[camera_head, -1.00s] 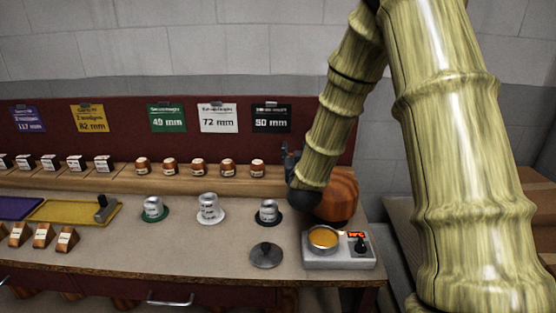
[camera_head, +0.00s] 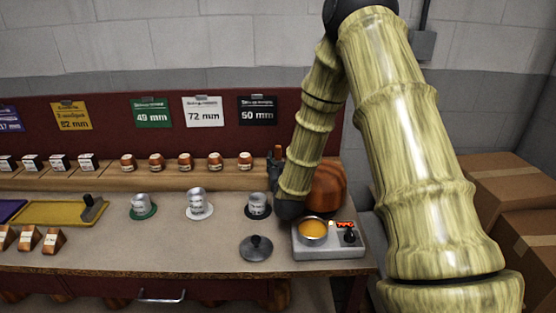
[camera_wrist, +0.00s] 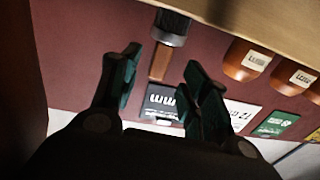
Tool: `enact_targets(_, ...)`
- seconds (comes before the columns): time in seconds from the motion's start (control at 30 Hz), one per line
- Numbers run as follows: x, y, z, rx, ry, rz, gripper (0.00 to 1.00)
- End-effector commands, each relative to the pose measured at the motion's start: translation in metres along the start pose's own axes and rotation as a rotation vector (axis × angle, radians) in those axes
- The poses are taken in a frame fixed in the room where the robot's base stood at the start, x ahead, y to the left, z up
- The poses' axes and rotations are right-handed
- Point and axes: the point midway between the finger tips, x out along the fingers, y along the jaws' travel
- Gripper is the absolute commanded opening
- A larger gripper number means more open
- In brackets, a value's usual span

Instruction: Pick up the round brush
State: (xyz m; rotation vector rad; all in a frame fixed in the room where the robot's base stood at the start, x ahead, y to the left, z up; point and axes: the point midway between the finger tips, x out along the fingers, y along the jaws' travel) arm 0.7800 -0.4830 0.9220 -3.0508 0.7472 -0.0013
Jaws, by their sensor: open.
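The round brush (camera_wrist: 162,62) shows in the wrist view, where the picture is upside down. It stands upright at the shelf, with its dark round end down, a metal collar and a brown wooden handle up. In the head view its brown handle (camera_head: 278,151) rises just behind my gripper (camera_head: 275,173), which hides its lower part. In the wrist view my gripper (camera_wrist: 161,61) is open, with one dark green finger on each side of the handle in the picture. How far the fingertips are from the handle in depth is hard to tell.
A row of brown blocks (camera_head: 185,162) stands on the shelf left of my gripper. A brown rounded form (camera_head: 328,187) stands close to the right. A hot pot unit (camera_head: 318,252), a dark lid (camera_head: 256,247) and several small cups sit on the table below.

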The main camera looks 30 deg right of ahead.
Motion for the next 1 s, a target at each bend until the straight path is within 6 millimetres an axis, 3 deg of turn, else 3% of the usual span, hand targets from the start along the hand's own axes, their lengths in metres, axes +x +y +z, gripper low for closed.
enact_targets(0.27, 0.017, 0.000, 0.000, 0.000, -0.001, 0.000, 0.46)
enact_targets(0.6, 0.056, 0.000, 0.000, 0.000, -0.002, 0.000, 0.46)
enact_targets(0.9, 0.059, 0.000, 0.001, 0.000, -0.002, 0.000, 0.46)
enact_targets(1.0, 0.059, 0.000, 0.001, 0.000, -0.002, 0.000, 0.29)
